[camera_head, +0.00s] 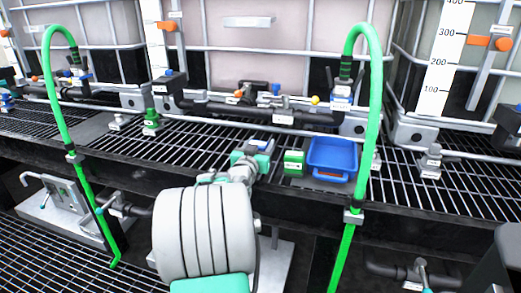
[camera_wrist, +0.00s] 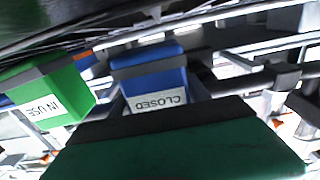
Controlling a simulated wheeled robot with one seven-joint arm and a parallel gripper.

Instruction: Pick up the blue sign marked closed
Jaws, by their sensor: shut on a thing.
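The blue sign (camera_wrist: 150,82) with a white label reading CLOSED is upside down in the middle of the wrist view, dark along its top. My gripper (camera_head: 258,152) is at the grating's front edge in the head view and appears shut on this sign. A dark green and black part fills the bottom of the wrist view and hides the contact. In the head view I cannot make the blue sign out behind my gripper. A green sign (camera_wrist: 48,98) reading IN USE stands beside it; it also shows in the head view (camera_head: 294,162), right of my gripper.
A blue bin (camera_head: 332,155) sits right of the green sign. A green hose (camera_head: 375,110) arches down close to its right. Black pipes with valves (camera_head: 260,110) run behind, before large white tanks (camera_head: 255,45). The grating (camera_head: 450,180) at right has open room.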

